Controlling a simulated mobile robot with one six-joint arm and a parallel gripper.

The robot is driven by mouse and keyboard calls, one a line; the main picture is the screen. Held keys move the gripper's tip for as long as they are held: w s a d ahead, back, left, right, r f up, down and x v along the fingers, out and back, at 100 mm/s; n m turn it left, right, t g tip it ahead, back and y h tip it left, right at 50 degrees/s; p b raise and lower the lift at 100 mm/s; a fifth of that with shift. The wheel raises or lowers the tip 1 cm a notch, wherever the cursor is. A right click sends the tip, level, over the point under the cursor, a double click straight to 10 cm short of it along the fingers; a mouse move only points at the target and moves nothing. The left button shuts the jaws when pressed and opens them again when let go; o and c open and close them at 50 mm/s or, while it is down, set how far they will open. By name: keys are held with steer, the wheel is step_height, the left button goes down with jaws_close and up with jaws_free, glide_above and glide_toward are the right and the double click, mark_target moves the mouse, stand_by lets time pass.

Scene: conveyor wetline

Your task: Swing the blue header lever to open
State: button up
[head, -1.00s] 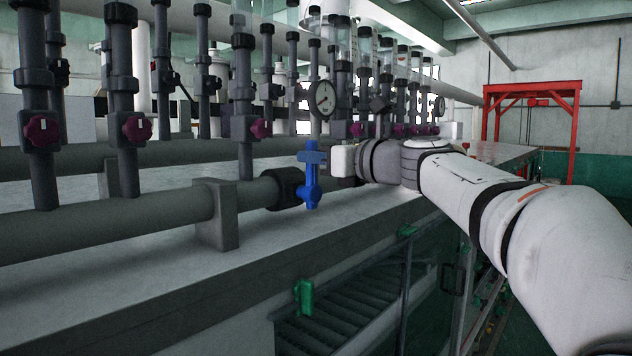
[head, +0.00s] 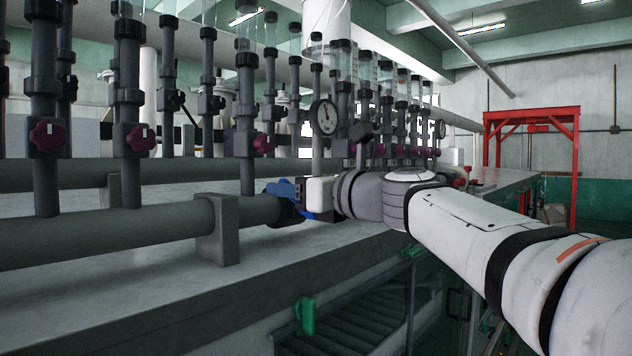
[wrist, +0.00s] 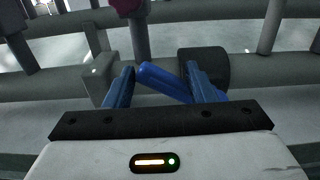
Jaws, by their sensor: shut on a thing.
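The blue header lever (wrist: 163,80) lies slantwise between the two blue-grey fingers of my gripper (wrist: 160,74) in the wrist view. My gripper is shut on it. The lever belongs to the dark valve body (wrist: 204,66) on the grey header pipe. In the head view my gripper (head: 298,194) is at the right end of this pipe (head: 120,228). Blue shows there around the white gripper body, which hides most of the lever and part of the valve.
A round gauge (head: 325,117) is just above my gripper. A grey pipe support (head: 217,232) stands left of the valve. A red frame (head: 532,118) is far right.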

steer(key=f, duration=0.2)
steer(key=shift+s+a+f+b, duration=0.3)
steer(key=shift+c, duration=0.4)
steer(key=shift+s+a+f+b, duration=0.1)
steer(key=shift+f+b, duration=0.25)
steer(key=shift+f, duration=0.05)
steer(key=shift+c, duration=0.5)
steer(key=o, duration=0.6)
steer(key=shift+c, duration=0.2)
steer(key=v, duration=0.6)
steer(key=shift+d+r, duration=0.25)
steer(key=shift+d, duration=0.3)
